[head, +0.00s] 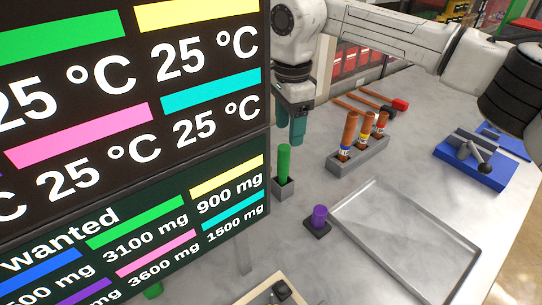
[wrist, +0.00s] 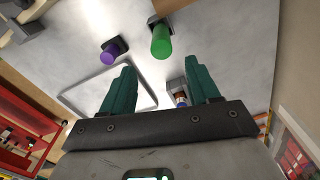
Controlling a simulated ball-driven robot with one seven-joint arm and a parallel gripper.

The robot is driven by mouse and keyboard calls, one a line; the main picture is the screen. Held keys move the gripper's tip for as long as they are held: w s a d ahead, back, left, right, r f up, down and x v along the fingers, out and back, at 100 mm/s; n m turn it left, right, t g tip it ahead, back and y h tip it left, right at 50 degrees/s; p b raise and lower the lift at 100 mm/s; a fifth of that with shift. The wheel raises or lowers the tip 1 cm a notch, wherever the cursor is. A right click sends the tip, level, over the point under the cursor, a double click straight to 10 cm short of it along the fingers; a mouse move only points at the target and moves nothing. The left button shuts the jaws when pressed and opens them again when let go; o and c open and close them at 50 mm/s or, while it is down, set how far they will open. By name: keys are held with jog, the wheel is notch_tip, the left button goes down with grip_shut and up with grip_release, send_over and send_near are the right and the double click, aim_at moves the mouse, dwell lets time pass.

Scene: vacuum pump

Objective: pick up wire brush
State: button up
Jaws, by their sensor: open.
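I cannot pick out a wire brush with certainty in either view. Long red tools with dark parts (head: 372,105) lie on the pale worktop behind the grey rack in the head view; their exact kind is too small to tell. My gripper (head: 297,138) hangs above the worktop, left of the rack and behind the green cylinder. In the wrist view its two teal fingers (wrist: 160,64) are apart, with nothing seen held between them.
A grey rack (head: 360,157) holds several orange-brown cylinders. A green cylinder (head: 284,162) and a purple one (head: 319,217) stand in dark holders. An empty metal tray (head: 405,240) lies in front, and a blue-based vise (head: 470,165) stands right. A display (head: 130,130) blocks the left.

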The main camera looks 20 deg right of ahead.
aim_at(287, 147)
notch_tip(287, 147, down, 6)
jog(key=shift+a+r+p, duration=0.1)
jog(key=shift+r+p, duration=0.1)
jog(key=shift+p, duration=0.25)
jog(key=f, duration=0.1)
jog(key=f+p, duration=0.1)
jog(key=f, duration=0.2)
jog(key=shift+w+a, duration=0.15)
jog(key=shift+a, duration=0.2)
jog(key=shift+f, duration=0.6)
grip_shut()
